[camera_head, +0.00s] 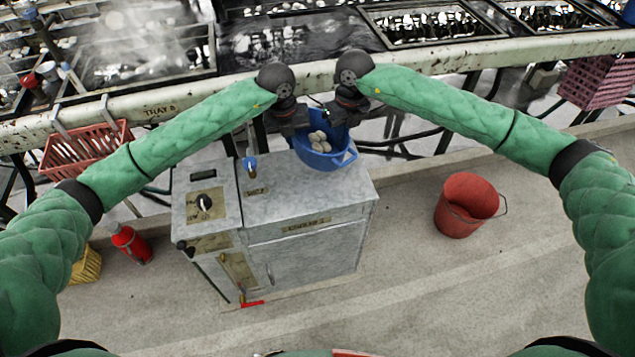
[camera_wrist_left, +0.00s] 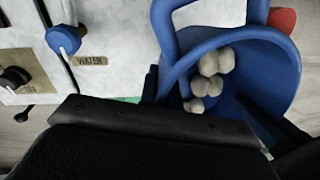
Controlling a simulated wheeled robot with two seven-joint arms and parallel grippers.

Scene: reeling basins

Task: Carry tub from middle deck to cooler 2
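The blue tub (camera_head: 319,160) holds several pale cocoons (camera_head: 319,141). It is at the back right of the metal cabinet's top (camera_head: 290,190), and I cannot tell whether it touches that top. My left gripper (camera_head: 291,121) is at the tub's back left rim and appears shut on it. My right gripper (camera_head: 344,108) is at the back rim and appears shut on it too; its fingertips are partly hidden. In the left wrist view the tub (camera_wrist_left: 285,75) and its cocoons (camera_wrist_left: 214,62) show beyond my dark left gripper (camera_wrist_left: 210,125).
The cabinet has a blue tap (camera_head: 250,163) and a dial panel (camera_head: 205,203). A long basin bench with a pale rail (camera_head: 440,60) runs behind. A red bucket (camera_head: 466,205) stands right on the floor; a red bottle (camera_head: 131,244) and pink basket (camera_head: 88,150) are left.

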